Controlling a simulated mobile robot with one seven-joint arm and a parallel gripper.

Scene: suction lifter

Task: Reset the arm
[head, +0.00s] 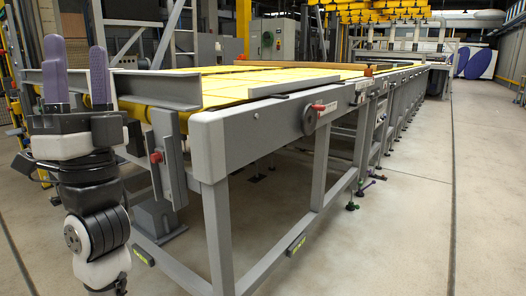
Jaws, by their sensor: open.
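My gripper (78,75) shows at the left of the head view, pointing up. Its two purple fingers stand well apart, open, with nothing between them. My arm below it is black, grey and white and rises from the bottom left edge. The gripper shows in front of the near left end of a long grey conveyor table, and I see no contact with it.
The long grey conveyor table (258,115) with a yellow top runs from the near left to the far right. A ladder (122,30) and grey cabinets stand behind it. Open concrete floor (420,215) lies on the right.

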